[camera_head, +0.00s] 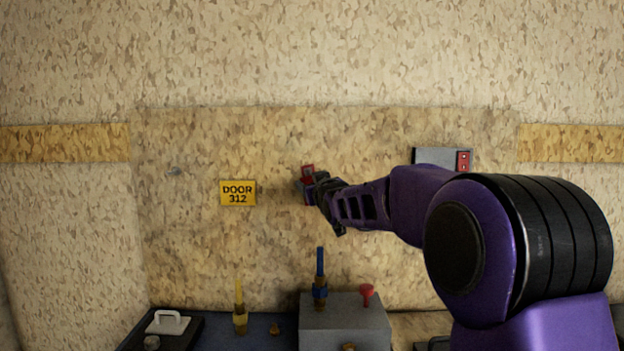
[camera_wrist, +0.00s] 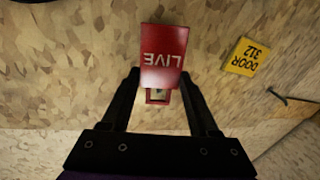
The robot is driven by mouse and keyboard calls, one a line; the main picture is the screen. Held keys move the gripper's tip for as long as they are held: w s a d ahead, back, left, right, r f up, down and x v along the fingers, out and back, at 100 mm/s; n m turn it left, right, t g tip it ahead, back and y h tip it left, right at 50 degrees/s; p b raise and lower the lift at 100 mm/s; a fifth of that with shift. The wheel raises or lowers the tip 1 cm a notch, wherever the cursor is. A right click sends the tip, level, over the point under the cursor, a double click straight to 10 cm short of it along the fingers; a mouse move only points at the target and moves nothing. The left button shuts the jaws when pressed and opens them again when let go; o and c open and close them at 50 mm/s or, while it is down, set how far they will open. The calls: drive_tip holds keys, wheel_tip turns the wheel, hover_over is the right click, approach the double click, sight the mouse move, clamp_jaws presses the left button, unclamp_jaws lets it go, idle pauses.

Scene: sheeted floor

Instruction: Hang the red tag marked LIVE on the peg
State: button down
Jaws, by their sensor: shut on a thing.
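The red tag marked LIVE (camera_wrist: 163,50) is between the two fingers of my gripper (camera_wrist: 160,78), which is shut on it. Its lettering appears upside down in the wrist view, and a red loop with an opening shows at its lower end. In the head view the tag (camera_head: 307,170) is in front of the wall, right of the yellow sign, partly hidden by my gripper (camera_head: 310,188). A small grey peg (camera_head: 174,171) stands out from the wall, left of the sign and well apart from the tag. It looks like a thin dark rod in the wrist view (camera_wrist: 289,98).
The yellow DOOR 312 sign (camera_head: 238,193) lies between the tag and the peg. A grey box with a red switch (camera_head: 464,161) is on the wall at right. Below stand a grey block (camera_head: 345,325) with a blue-handled part, a yellow-handled part (camera_head: 240,312) and a dark tray (camera_head: 185,338).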

drive_tip(key=shift+w+f+p, duration=0.2)
drive_tip(key=shift+w+f, duration=0.1)
drive_tip(key=shift+w, duration=0.55)
drive_tip(key=shift+w+f+p, duration=0.15)
drive_tip(key=shift+w+f, duration=0.1)
drive_tip(key=shift+w, duration=0.55)
drive_tip(key=shift+c, duration=0.3)
unclamp_jaws()
drive_tip(key=shift+s, duration=0.15)
